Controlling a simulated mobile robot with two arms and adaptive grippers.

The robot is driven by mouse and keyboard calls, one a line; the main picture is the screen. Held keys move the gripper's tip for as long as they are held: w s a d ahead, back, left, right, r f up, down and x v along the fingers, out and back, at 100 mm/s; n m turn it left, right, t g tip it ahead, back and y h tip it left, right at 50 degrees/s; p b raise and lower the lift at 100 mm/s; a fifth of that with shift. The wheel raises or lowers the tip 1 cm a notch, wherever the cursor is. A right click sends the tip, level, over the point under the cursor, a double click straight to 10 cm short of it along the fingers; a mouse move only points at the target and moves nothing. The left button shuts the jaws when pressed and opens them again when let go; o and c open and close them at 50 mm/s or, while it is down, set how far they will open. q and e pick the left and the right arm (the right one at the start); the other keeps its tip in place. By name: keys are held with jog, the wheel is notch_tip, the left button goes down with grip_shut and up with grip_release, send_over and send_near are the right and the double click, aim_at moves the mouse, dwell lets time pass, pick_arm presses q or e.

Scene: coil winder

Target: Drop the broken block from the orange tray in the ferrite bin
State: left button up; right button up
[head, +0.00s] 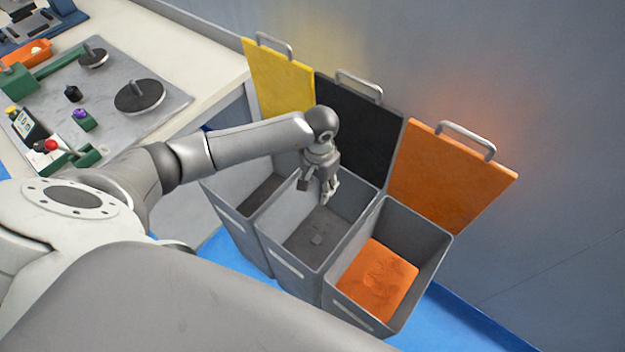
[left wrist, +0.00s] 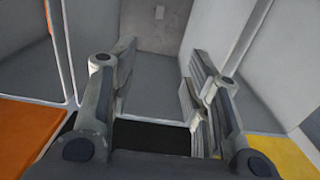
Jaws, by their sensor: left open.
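My left gripper (head: 320,192) is at the mouth of the middle bin (head: 270,243), the one with the black lid (head: 362,130). Its fingers are apart with nothing between them, as the left wrist view also shows (left wrist: 160,90). No label names the ferrite bin. My right gripper is not in view.
A bin with a yellow lid (head: 282,78) stands to the left, and one with an orange lid (head: 452,182) to the right, holding an orange sheet (head: 375,280). All lids stand open against the wall. A winder plate (head: 110,95) with spools is on the worktop.

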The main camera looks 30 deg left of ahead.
pick_arm(q)
notch_tip(320, 180, up, 12)
dwell(0.5)
dwell(0.4)
